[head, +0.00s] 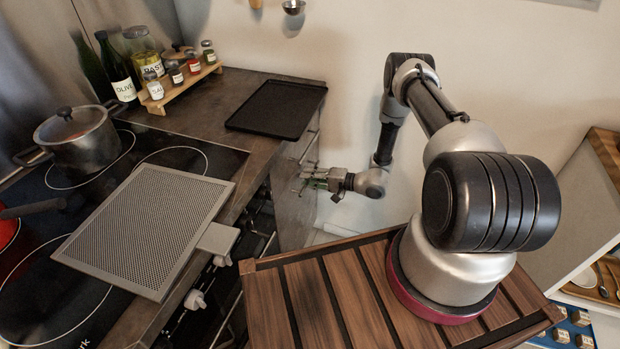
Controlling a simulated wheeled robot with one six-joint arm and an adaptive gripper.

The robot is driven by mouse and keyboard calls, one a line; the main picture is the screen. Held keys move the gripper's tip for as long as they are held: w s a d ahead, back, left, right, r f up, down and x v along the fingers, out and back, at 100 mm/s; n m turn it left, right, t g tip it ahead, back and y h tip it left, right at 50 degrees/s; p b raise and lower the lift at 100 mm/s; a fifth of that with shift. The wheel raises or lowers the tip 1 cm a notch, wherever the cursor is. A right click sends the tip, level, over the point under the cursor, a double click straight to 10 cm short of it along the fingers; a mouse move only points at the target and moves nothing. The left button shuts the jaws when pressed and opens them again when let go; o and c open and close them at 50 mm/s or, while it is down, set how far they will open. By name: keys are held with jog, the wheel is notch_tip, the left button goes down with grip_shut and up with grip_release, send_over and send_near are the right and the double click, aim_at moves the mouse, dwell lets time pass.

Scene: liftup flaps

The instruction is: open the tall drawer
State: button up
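The tall drawer (296,208) appears to be the narrow dark-grey front below the counter, to the right of the oven. I see its front at a steep angle, and it looks flush with the counter. A thin metal handle (309,148) shows near its upper part. My gripper (306,181) is at the drawer front, just below that handle, pointing left toward it.
A black tray (278,108) lies on the counter above the drawer. A perforated metal sheet (150,228) lies over the hob and reaches past the counter's front edge. A pot (78,140) stands at the left. The floor strip right of the drawer looks clear.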

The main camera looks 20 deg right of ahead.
grip_shut()
jog(key=shift+d, duration=0.1)
jog(key=f+v, duration=0.3)
jog(key=v, duration=1.6)
jog(key=s+d+f+v, duration=0.1)
jog(key=f+v, duration=0.3)
jog(key=v, duration=1.5)
jog(key=shift+s+d+f, duration=0.15)
jog(key=shift+f, duration=0.05)
jog(key=shift+o, duration=1.6)
grip_release()
